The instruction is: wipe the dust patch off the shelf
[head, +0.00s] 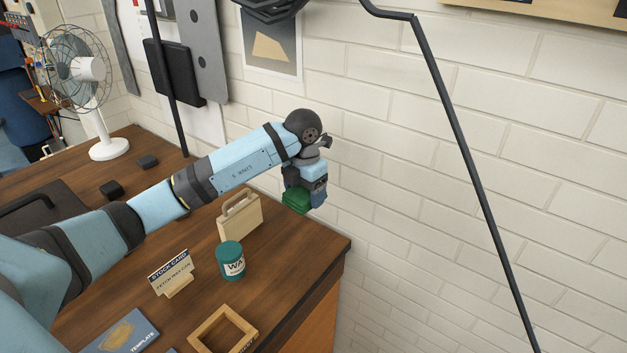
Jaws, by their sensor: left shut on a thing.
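My left arm comes in from the left over a brown wooden top (290,262). My left gripper (305,193) is shut on a green block (295,202), which looks like a sponge or pad. It is held in the air near the top's back right corner, close to the white brick wall. The fingers hide part of the green block. I see no dust patch in this view, and I cannot tell which surface is the shelf. My right gripper is not in view.
Below the arm stand a wooden case with a handle (239,216), a teal can (230,261), a stock card (171,273) and a square wooden frame (222,331). A white fan (84,75) stands far left. A thin black rod (465,165) crosses at right.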

